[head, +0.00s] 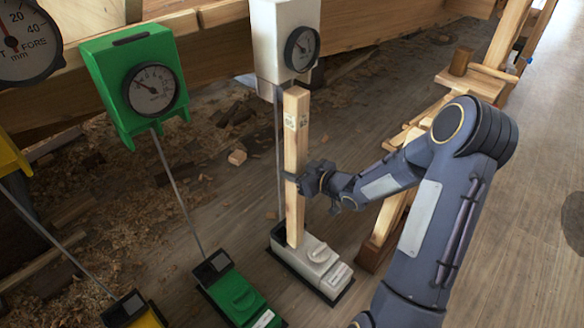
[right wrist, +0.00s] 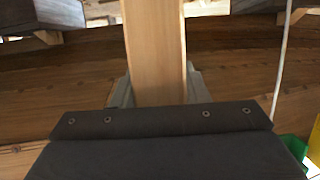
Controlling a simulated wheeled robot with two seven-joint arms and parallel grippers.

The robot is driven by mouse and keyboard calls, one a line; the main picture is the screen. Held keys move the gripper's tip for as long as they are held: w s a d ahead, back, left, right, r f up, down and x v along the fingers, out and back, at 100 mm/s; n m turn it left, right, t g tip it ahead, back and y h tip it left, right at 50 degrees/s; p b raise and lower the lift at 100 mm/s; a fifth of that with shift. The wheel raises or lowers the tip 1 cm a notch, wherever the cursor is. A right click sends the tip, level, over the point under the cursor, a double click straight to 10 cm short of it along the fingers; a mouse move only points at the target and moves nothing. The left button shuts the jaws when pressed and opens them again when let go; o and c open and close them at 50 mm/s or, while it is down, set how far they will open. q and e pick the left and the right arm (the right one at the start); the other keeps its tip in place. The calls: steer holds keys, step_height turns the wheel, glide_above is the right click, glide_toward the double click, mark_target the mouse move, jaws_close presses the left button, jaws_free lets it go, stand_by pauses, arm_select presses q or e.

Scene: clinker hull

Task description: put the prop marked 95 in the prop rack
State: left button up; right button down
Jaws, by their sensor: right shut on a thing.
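A long pale wooden prop (head: 295,165) stands nearly upright in the middle of the head view. Small dark marks show near its top, too small to read surely. My right gripper (head: 308,182) comes from the right and is shut on the prop about halfway up. The prop (right wrist: 155,50) also fills the middle of the right wrist view. Its lower end overlaps the white base unit (head: 312,265); I cannot tell whether they touch. A wooden frame (head: 470,82) at the right may be the prop rack, partly hidden by my right arm. My left gripper is out of view.
A white dial gauge box (head: 270,42) is close behind the prop's top. A green gauge (head: 135,75) with a rod runs down to a green base (head: 240,298); a yellow base (head: 148,318) is left of it. Wood chips litter the floor; bare planks lie at right.

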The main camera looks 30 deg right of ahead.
mark_target(302, 157)
steer(key=shift+f+v, duration=0.2)
steer(key=shift+v, duration=0.85)
steer(key=shift+s, duration=0.1)
steer(key=shift+r, duration=0.1)
steer(key=shift+r+p, duration=3.1)
steer(key=shift+r, duration=0.1)
steer(key=s+d+p, duration=0.2)
steer(key=s+d, duration=0.2)
steer(key=s, duration=0.8)
steer(key=shift+s+p, duration=0.15)
steer(key=shift+p, duration=0.15)
steer(key=shift+d, duration=0.1)
